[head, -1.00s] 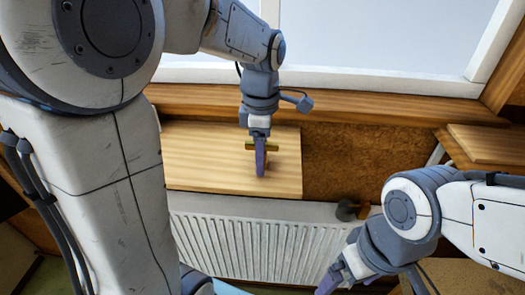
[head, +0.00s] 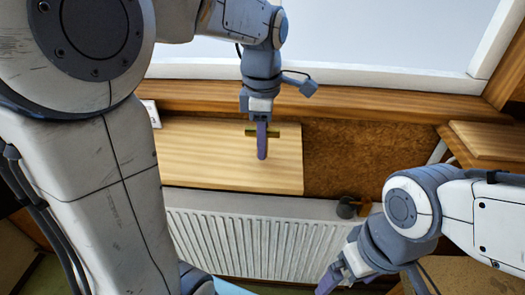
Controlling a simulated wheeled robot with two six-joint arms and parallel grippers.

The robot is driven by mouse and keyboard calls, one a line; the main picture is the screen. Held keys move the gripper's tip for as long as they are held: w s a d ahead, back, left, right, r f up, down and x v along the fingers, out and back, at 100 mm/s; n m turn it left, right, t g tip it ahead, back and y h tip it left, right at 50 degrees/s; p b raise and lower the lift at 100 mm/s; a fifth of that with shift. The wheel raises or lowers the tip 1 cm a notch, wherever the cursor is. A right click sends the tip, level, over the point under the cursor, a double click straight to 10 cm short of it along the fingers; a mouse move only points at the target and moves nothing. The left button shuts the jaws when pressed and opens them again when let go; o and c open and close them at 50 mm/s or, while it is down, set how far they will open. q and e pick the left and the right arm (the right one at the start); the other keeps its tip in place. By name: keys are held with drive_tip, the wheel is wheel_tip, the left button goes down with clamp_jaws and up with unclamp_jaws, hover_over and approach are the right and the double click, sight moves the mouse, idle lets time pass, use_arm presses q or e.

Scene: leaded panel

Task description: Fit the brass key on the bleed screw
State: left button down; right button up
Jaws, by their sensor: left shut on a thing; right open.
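The brass key (head: 274,133) is between the fingers of my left gripper (head: 262,152), which is shut on it. Its yellow crossbar shows on both sides of the fingers, and the rest is hidden behind them. The gripper hangs over the right part of a wooden shelf (head: 215,165); I cannot tell the exact gap. A white ribbed radiator (head: 250,245) stands below the shelf, with a dark round fitting (head: 347,207) at its top right. I cannot make out the bleed screw. My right gripper (head: 330,281) is open and empty at the lower right, in front of the radiator.
A wooden window sill (head: 350,108) runs behind the shelf under a white-framed window. Another wooden board (head: 488,140) is at the right. A small white card (head: 151,113) shows at the shelf's left back. Brown wall is bare right of the shelf.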

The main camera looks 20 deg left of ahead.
use_arm(q)
drive_tip(key=shift+r+b, duration=0.3)
drive_tip(key=shift+r, duration=0.6)
drive_tip(key=s+d+r+b, duration=0.3)
drive_tip(key=s+d+r, duration=0.4)
drive_tip(key=d, duration=0.1)
drive_tip(key=shift+s+d, duration=0.35)
drive_tip(key=shift+s, duration=0.05)
drive_tip(key=c, duration=1.3)
unclamp_jaws()
drive_tip(key=shift+f, duration=0.1)
clamp_jaws()
